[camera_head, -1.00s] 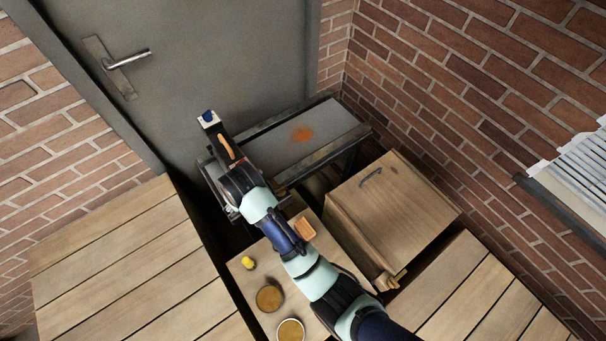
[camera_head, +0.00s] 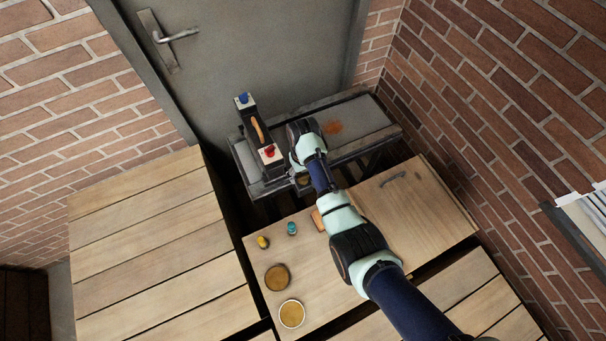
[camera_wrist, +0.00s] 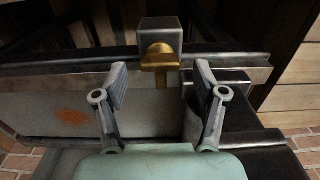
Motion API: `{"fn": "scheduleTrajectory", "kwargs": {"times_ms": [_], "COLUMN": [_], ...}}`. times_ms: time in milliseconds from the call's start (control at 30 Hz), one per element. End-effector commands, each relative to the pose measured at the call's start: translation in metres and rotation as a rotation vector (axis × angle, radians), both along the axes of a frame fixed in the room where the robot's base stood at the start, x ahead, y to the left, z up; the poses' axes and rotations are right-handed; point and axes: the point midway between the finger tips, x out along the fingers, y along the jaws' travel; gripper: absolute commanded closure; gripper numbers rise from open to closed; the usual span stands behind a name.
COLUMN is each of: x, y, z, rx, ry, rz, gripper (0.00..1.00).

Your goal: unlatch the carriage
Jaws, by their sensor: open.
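A press stands against the grey door, with a grey bed (camera_head: 352,130) in a dark frame. Across its left part lies a dark carriage bar (camera_head: 258,128) with an orange handle, a red knob (camera_head: 268,152) and a blue knob (camera_head: 243,98). In the wrist view a brass latch-like piece (camera_wrist: 160,62) sits on a grey block (camera_wrist: 160,30) at the bed's rail. My gripper (camera_wrist: 160,88) is open and empty, its fingers apart on either side of and short of the brass piece. In the head view my gripper (camera_head: 300,130) is over the bed, right of the carriage bar.
A wooden board in front holds a yellow piece (camera_head: 263,242), a teal piece (camera_head: 291,228) and two round tins (camera_head: 277,277) (camera_head: 292,313). Brick walls close off the back right.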

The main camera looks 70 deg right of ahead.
Motion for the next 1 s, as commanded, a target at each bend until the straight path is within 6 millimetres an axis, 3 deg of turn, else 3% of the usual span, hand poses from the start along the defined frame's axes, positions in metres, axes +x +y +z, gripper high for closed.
{"fn": "scheduleTrajectory", "kwargs": {"times_ms": [133, 400, 767, 1000], "x": [0.0001, 0.0003, 0.0003, 0.0004], "y": [0.0002, 0.0001, 0.0001, 0.0000], "z": [-0.0174, -0.0185, -0.0184, -0.0176], "rx": [0.000, -0.001, -0.001, -0.001], "ry": [0.000, -0.001, -0.001, -0.001], "rz": [0.000, 0.001, 0.001, -0.015], "gripper": [0.29, 0.29, 0.88, 0.89]}}
